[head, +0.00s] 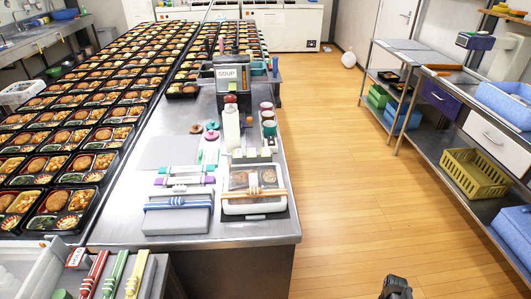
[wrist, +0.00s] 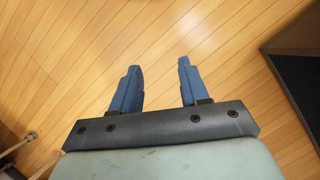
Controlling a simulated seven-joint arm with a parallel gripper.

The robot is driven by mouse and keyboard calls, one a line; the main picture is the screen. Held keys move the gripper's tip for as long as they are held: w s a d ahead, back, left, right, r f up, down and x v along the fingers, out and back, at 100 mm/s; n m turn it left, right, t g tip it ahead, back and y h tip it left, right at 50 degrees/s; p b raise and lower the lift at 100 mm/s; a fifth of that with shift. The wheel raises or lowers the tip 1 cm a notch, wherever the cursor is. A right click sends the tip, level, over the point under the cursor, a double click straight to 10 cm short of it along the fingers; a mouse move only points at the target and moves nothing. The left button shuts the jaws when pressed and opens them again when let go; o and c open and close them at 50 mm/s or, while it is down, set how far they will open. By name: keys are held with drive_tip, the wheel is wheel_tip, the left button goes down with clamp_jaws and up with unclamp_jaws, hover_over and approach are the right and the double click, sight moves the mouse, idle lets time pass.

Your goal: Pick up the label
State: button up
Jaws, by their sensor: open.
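A small white card with red print (head: 77,257) stands at the lower left of the head view, beside the coloured sticks; its text is too small to read surely. Another label, reading SOUP (head: 230,72), is on the front of a grey dispenser (head: 231,92) at the far end of the counter. I cannot tell which one the task names. My gripper shows in part at the bottom edge of the head view (head: 397,288), over the floor right of the counter. In the wrist view my gripper (wrist: 158,72) is open, its two blue fingers apart with only wooden floor beyond them.
The steel counter (head: 250,228) holds a lidded box with an orange band (head: 253,202), a grey box with a blue band (head: 178,220), bottles and cups. Many filled bento trays (head: 60,208) cover the left. Shelving with a yellow basket (head: 474,174) stands right. The floor between is clear.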

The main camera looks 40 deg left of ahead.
drive_tip(key=w+a+r+n+t, duration=0.2)
drive_tip(key=w+a+r, duration=0.7)
drive_tip(key=w+a, duration=0.5)
drive_tip(key=w+a+r+n, duration=0.1)
drive_tip(key=w+a+r, duration=0.1)
drive_tip(key=a+r, duration=0.6)
drive_tip(key=w+a+r, duration=0.3)
drive_tip(key=a+r, duration=0.3)
drive_tip(key=a, duration=0.4)
wheel_tip(320, 180, up, 36)
drive_tip(key=n+t+y, duration=0.1)
drive_tip(key=n+t, duration=0.2)
hover_over(266, 152)
wheel_tip(266, 152, down, 14)
drive_tip(key=shift+a, duration=0.15)
drive_tip(key=shift+f, duration=0.1)
drive_tip(key=shift+c, duration=0.2)
drive_tip(key=c, duration=0.6)
